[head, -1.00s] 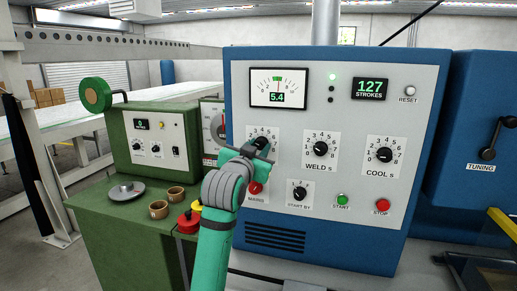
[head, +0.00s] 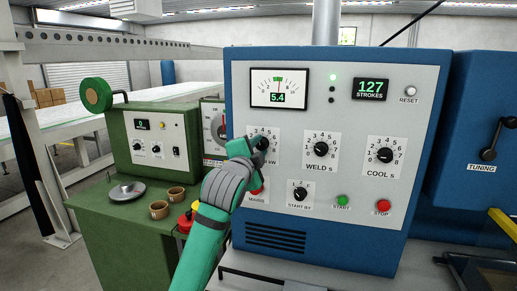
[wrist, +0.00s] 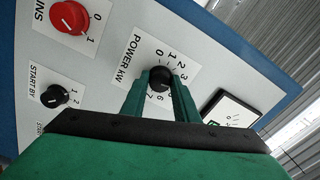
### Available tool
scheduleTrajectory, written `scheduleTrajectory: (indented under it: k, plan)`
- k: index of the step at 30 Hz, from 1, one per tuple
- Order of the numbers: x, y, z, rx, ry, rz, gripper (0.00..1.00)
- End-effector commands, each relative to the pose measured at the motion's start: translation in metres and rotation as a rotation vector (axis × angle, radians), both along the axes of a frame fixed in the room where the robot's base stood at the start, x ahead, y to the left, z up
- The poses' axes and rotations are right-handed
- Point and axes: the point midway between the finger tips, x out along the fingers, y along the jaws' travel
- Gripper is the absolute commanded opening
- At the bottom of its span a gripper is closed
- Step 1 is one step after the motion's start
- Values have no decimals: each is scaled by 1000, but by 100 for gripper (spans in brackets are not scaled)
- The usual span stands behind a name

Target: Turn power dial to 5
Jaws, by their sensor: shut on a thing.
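The power dial (head: 262,143) is a black knob on a white scale plate at the left of the grey panel. In the wrist view the power dial (wrist: 159,79) sits between my two green fingertips, beside the words POWER kW. My gripper (wrist: 160,88) is shut on this knob; it also shows in the head view (head: 257,147), covering the plate's lower left. Fingers hide part of the scale, and I cannot read the knob's pointer. The meter (head: 279,88) above shows 5.4 on its green display.
The red mains knob (head: 257,187) is close below my gripper. The weld dial (head: 321,149), cool dial (head: 385,155) and start-by knob (head: 299,194) are nearby. A green cabinet (head: 115,215) with cups and a red-yellow button stands at the left.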

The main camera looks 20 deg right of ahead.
Motion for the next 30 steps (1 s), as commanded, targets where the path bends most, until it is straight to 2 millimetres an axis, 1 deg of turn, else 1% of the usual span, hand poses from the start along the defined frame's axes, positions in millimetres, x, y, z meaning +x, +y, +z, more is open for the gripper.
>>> scheduleTrajectory:
  k: [9,18,24,30]
  plan:
    - [1,1,0,249,-166,1,5]
    - [1,1,0,451,-301,1,5]
    - [1,0,0,541,-363,0,5]
    - [1,0,0,591,-397,0,5]
